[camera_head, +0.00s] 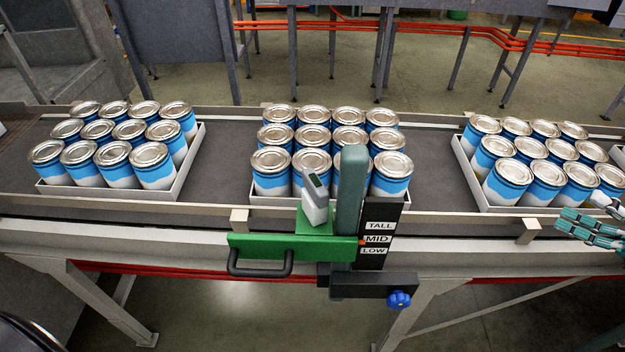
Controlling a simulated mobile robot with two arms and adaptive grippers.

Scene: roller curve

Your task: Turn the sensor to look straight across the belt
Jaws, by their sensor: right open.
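The sensor (314,200), a small light-grey box with a dark panel on its upper end, sits on a green bracket (295,247) at the belt's near side. It stands at a slant, its upper end leaning left, not square to the belt edge. A grey-green post (349,200) rises beside it on the right. A black scale plate (378,252) reads TALL, MID and LOW. My right gripper (566,222) is open and empty at the right edge, well right of the sensor. My left gripper is not in view.
The conveyor belt (222,170) carries white trays of blue-and-white cans; the middle tray (262,199) stands just behind the sensor. A black handle (259,266) and a blue knob (398,300) stick out below the rail. The near rail (450,247) is clear between bracket and gripper.

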